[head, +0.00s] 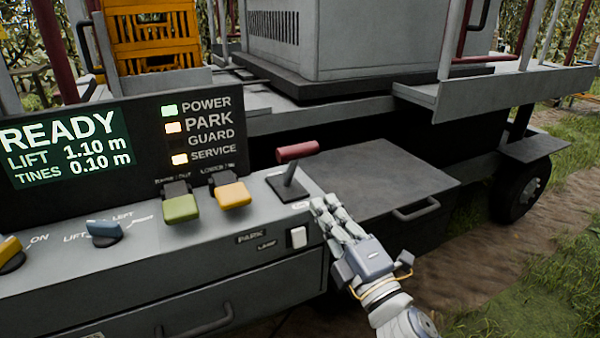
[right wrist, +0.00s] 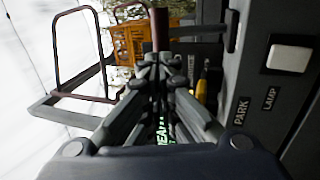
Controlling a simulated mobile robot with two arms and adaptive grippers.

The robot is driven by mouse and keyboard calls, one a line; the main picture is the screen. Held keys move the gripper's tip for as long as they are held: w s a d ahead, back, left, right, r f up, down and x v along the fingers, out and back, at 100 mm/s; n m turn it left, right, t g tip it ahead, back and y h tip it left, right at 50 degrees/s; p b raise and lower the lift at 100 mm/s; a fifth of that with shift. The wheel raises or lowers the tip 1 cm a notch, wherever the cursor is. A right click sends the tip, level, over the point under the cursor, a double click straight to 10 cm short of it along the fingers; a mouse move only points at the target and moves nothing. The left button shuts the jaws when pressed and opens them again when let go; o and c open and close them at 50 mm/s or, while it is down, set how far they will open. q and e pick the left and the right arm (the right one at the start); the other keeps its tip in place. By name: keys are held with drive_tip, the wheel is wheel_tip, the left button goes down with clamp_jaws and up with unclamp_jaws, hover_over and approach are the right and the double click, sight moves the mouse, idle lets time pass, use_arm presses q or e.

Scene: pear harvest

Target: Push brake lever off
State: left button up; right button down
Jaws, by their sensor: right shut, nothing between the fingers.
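The brake lever (head: 297,151) has a red crossbar handle on a dark stem, rising from a small black base at the right end of the grey console. It tilts slightly to the right at the top. In the right wrist view the red handle (right wrist: 160,28) shows just beyond my fingertips, partly hidden by them. My right gripper (head: 326,207) is shut and empty at the console's right edge, in front of and to the right of the lever base. The closed fingers also show in the right wrist view (right wrist: 157,72). I cannot tell whether they touch the lever. My left gripper is out of view.
The console carries a green switch (head: 180,206), a yellow switch (head: 232,194), a blue knob (head: 104,230) and a white lamp button (head: 298,237). The display (head: 65,147) reads READY; the POWER, PARK and SERVICE lights glow. A grey box (head: 375,180) stands behind my gripper.

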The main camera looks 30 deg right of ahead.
drive_tip(key=p, duration=0.3)
approach(292, 147)
drive_tip(key=w, duration=0.4)
drive_tip(key=shift+w, duration=0.15)
drive_tip(key=shift+w+d+r, duration=0.1)
drive_tip(key=shift+w+r, duration=0.05)
drive_tip(key=shift+w, duration=0.5)
drive_tip(key=w+r+g+p, duration=0.1)
drive_tip(key=w+p, duration=0.1)
drive_tip(key=p, duration=0.4)
drive_tip(key=w+r+g+p, duration=0.1)
drive_tip(key=r+g+p, duration=0.1)
drive_tip(key=p, duration=0.5)
drive_tip(key=shift+w+d+r, duration=0.2)
drive_tip(key=shift+w+r, duration=0.05)
drive_tip(key=shift+w, duration=0.15)
drive_tip(key=shift+w+r+p, duration=0.25)
drive_tip(key=shift+w+p, duration=0.35)
drive_tip(key=shift+p, duration=0.1)
drive_tip(key=w, duration=0.9)
drive_tip(key=shift+w+d, duration=0.2)
drive_tip(key=shift+d, duration=0.15)
drive_tip(key=shift+p, duration=0.3)
